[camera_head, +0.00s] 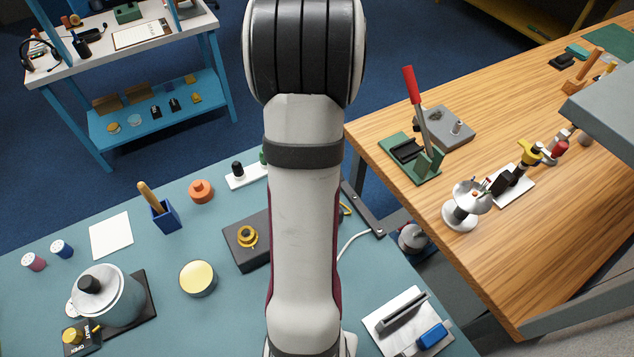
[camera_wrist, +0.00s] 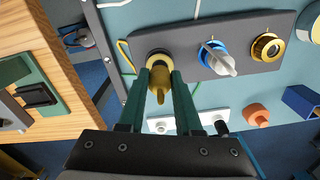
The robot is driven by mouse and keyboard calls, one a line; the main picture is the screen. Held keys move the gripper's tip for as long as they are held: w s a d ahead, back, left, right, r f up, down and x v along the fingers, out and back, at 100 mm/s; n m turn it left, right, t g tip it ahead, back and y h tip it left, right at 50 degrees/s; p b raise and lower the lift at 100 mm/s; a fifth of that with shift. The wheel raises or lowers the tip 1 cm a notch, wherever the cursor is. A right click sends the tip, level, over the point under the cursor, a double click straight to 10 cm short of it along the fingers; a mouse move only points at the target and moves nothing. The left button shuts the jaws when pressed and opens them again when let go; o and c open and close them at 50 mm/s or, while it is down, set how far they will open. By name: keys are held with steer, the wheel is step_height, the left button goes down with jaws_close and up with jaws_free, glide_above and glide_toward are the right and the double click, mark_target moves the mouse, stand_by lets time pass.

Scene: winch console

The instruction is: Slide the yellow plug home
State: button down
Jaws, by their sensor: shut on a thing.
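In the wrist view, my gripper (camera_wrist: 159,77) has its two green fingers closed around the yellow plug (camera_wrist: 159,90). The plug lies directly at the leftmost socket (camera_wrist: 158,55) of the dark grey panel (camera_wrist: 186,32), a dark opening with a yellowish rim. I cannot tell how deep the plug sits in it. In the head view, my arm hides the gripper, the plug and that socket; the panel's left part (camera_head: 236,262) shows.
On the panel, a grey plug (camera_wrist: 220,66) stands in a blue-rimmed socket beside my right finger, and an empty-looking brass socket (camera_wrist: 268,47) is farther right. A white strip (camera_wrist: 187,121), an orange knob (camera_wrist: 256,115) and a blue holder (camera_wrist: 301,101) are nearby.

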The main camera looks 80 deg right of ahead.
steer(key=shift+f, duration=1.15)
steer(key=c, duration=0.5)
jaws_free()
step_height(320, 180, up, 16)
steer(key=shift+f, duration=0.1)
